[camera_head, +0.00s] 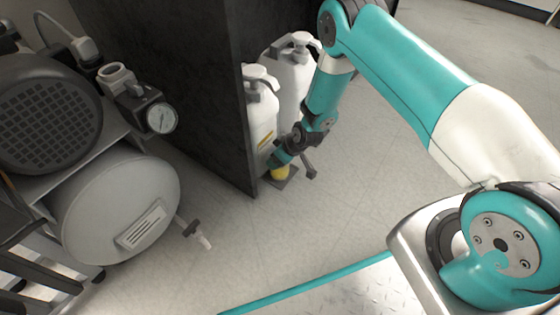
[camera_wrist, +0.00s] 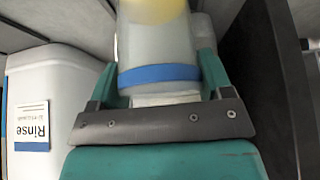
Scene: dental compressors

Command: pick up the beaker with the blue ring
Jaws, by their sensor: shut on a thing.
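The beaker with the blue ring (camera_wrist: 158,45) is between the fingers of my gripper (camera_wrist: 158,80) in the wrist view. It is a pale, translucent cylinder with a blue band near the gripper body and yellow at its far end. My gripper is shut on it, one teal finger on each side. In the head view my gripper (camera_head: 276,163) points down beside the white containers, and a yellow part of what looks like the beaker (camera_head: 280,174) shows below it. I cannot tell whether the beaker touches the surface beneath.
A white bottle labelled "Rinse" (camera_wrist: 45,110) stands close to the left in the wrist view. White containers (camera_head: 262,115) stand beside a dark upright panel (camera_head: 190,80). A compressor tank (camera_head: 115,215) with a gauge is at left. Open floor (camera_head: 340,220) lies to the right.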

